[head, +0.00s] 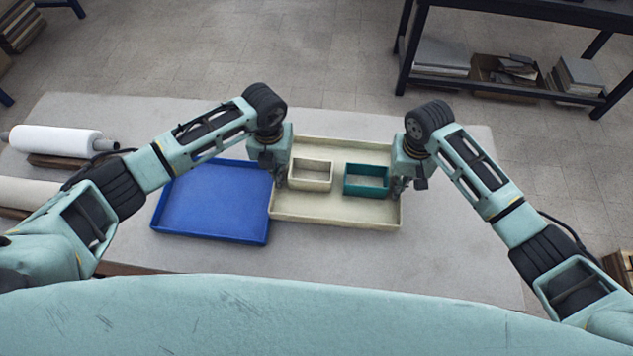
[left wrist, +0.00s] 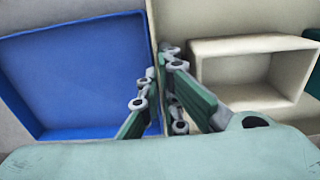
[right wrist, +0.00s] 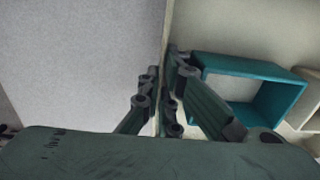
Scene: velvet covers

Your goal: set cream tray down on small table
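The cream tray (head: 340,211) is at the middle of a grey table (head: 455,240); I cannot tell whether it rests on it or is slightly raised. A small cream box (head: 311,175) and a teal box (head: 367,181) stand inside it. My left gripper (left wrist: 164,62) has its fingers on both sides of the tray's left wall, closed on it. My right gripper (right wrist: 166,62) is closed the same way on the right wall. The fingertips are largely hidden in the head view. No separate small table can be made out.
A blue tray (head: 215,200) lies directly left of the cream tray, very close to its wall. White rolls (head: 55,140) lie at the table's left end. The tabletop right of the cream tray is clear. A dark shelf (head: 500,88) with stacked items stands behind at right.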

